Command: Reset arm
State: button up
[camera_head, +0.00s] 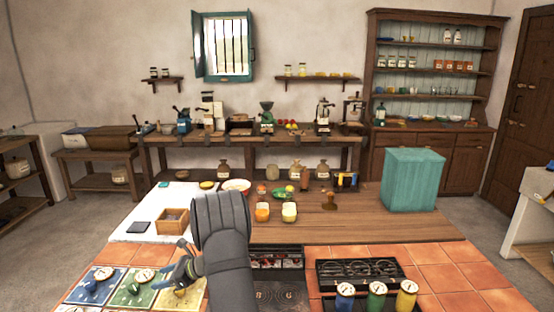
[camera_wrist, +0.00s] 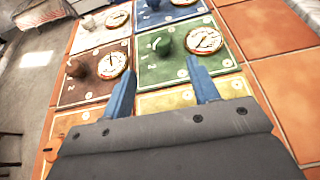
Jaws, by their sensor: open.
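My gripper (camera_head: 176,264) is at the end of my dark grey arm, low on the left over the tiled counter. In the wrist view its two blue fingers (camera_wrist: 162,90) are spread apart with nothing between them. Below them lie coloured square panels with dials and knobs. The green panel (camera_wrist: 160,72) is just beyond the fingertips, with a green knob (camera_wrist: 161,45) and a round dial (camera_wrist: 203,41). The yellow panel (camera_wrist: 168,100) lies between and under the fingers, partly hidden by the gripper body. A brown panel (camera_wrist: 85,90) is to the left.
A wooden box (camera_head: 172,221) stands on the white surface behind my gripper. Orange and yellow cups (camera_head: 262,212) and a teal box (camera_head: 412,180) are on the wooden top. A black rack (camera_head: 360,271) and several gauge-topped canisters (camera_head: 376,296) are at right. Orange tiles (camera_head: 450,272) there are bare.

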aim_at(133, 286)
jog(key=x, duration=1.2)
jog(key=shift+a+f, duration=0.15)
jog(key=shift+a+f+t, duration=0.1)
jog(key=shift+a+t, duration=0.2)
jog(key=shift+m+t, duration=0.3)
jog(key=shift+m, duration=0.2)
jog(key=shift+m+t+h, duration=0.4)
jog(key=shift+m+t, duration=0.6)
jog(key=shift+t, duration=0.1)
jog(key=v, duration=1.8)
jog(key=w+a+r+n+g+y, duration=0.2)
jog(key=w+a+r+n+g, duration=0.1)
jog(key=a, duration=0.3)
jog(key=shift+w+r+n+g+y, duration=0.3)
jog(key=shift+w+n+g+y, duration=0.15)
jog(key=shift+n+g, duration=0.4)
